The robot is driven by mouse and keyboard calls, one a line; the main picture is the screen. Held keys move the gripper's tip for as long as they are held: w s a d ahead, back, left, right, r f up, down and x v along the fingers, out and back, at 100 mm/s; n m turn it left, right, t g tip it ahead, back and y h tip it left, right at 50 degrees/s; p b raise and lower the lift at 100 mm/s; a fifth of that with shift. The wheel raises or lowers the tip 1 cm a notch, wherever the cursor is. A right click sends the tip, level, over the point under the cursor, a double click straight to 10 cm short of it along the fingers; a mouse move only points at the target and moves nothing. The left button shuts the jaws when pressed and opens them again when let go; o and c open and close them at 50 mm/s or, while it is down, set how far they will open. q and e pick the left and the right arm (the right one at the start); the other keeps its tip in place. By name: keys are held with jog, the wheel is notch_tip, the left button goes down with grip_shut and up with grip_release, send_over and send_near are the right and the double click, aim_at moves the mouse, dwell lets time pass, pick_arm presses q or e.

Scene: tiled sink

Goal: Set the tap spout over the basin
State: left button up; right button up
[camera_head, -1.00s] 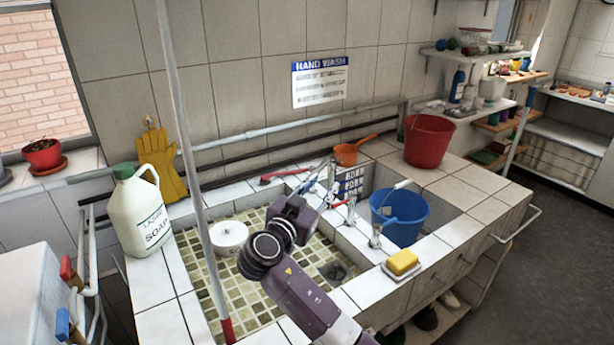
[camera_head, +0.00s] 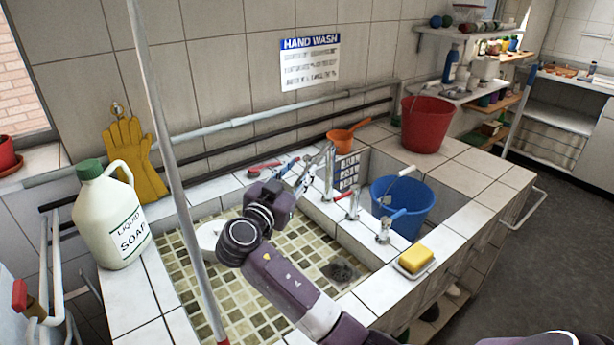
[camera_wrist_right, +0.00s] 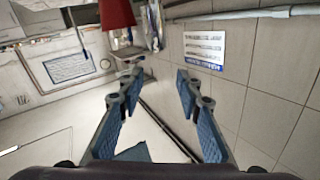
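The chrome tap (camera_head: 329,173) stands at the sink's back ledge, between the tiled basin (camera_head: 284,271) on the left and the compartment with the blue bucket. Part of its spout is hard to separate from my gripper, so I cannot tell exactly where it points. My right gripper (camera_head: 301,176) is just left of the tap, above the back of the basin; contact is unclear. In the right wrist view its two blue-padded fingers (camera_wrist_right: 157,88) are apart with nothing seen held between them. My left gripper is not in view.
A blue bucket (camera_head: 402,206) stands in the right compartment. A yellow sponge (camera_head: 415,259) lies on the front ledge. A soap jug (camera_head: 113,215) and a slanted pole (camera_head: 172,160) are at left. A red bucket (camera_head: 427,125) and orange scoop (camera_head: 345,137) stand behind.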

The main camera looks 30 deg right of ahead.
aim_at(297, 184)
jog(key=f+b, duration=0.2)
jog(key=f, duration=0.2)
jog(key=shift+w+b, duration=0.25)
jog(key=shift+b, duration=0.15)
jog(key=shift+f+b, duration=0.4)
jog(key=shift+b, duration=0.1)
jog(key=shift+w+d+r, duration=0.15)
jog(key=shift+w+d, duration=0.05)
jog(key=shift+d, duration=0.15)
jog(key=p+x, duration=0.2)
jog(key=x, duration=0.4)
jog(key=shift+d, duration=0.1)
jog(key=shift+w+d, duration=0.3)
jog(key=shift+d, duration=0.05)
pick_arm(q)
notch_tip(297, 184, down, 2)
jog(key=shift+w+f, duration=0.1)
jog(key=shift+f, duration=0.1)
pick_arm(e)
grip_shut()
